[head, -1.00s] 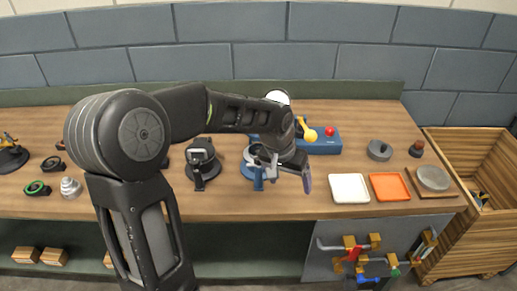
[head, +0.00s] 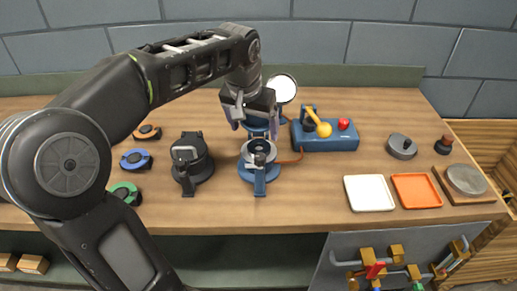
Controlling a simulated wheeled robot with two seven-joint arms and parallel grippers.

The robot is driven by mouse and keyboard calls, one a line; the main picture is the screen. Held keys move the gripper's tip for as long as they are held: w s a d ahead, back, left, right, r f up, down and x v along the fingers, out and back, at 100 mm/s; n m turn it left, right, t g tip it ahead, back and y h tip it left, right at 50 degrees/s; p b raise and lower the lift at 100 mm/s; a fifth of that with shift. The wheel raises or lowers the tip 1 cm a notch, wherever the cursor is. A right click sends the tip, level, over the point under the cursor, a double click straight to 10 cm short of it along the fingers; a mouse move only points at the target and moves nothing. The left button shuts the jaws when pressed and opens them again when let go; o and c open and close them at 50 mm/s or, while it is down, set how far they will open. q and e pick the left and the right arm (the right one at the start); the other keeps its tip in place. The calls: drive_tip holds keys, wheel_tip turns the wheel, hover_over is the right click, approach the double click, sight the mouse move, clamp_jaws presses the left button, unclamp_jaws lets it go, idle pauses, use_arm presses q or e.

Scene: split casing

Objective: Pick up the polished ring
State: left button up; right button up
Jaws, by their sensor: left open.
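A shiny silver ring (head: 259,151) shows at the top of a blue round casing (head: 258,172) in the middle of the table. It looks like the polished ring, but I cannot be certain. My left gripper (head: 254,120) is open and points down, above and behind the blue casing. It appears empty and apart from the ring. It partly hides a second blue base (head: 257,127) behind. My right gripper is not in view.
A black casing (head: 190,160) stands left of the blue one. Orange, blue and green rings (head: 135,159) lie further left. A blue box with a yellow-knobbed lever (head: 326,140), a white tray (head: 369,205) and an orange tray (head: 417,203) are to the right. A round white disc (head: 283,89) stands behind.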

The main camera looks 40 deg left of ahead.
sight(259, 148)
use_arm(q)
drive_tip(key=shift+s+d+r, duration=0.1)
drive_tip(key=shift+s+r, duration=0.05)
drive_tip(key=shift+r, duration=0.05)
drive_tip(key=shift+x, duration=1.4)
drive_tip(key=p+x, duration=0.1)
drive_tip(key=x, duration=0.4)
drive_tip(key=shift+f, duration=0.1)
drive_tip(key=shift+c, duration=0.3)
drive_tip(key=c, duration=1.6)
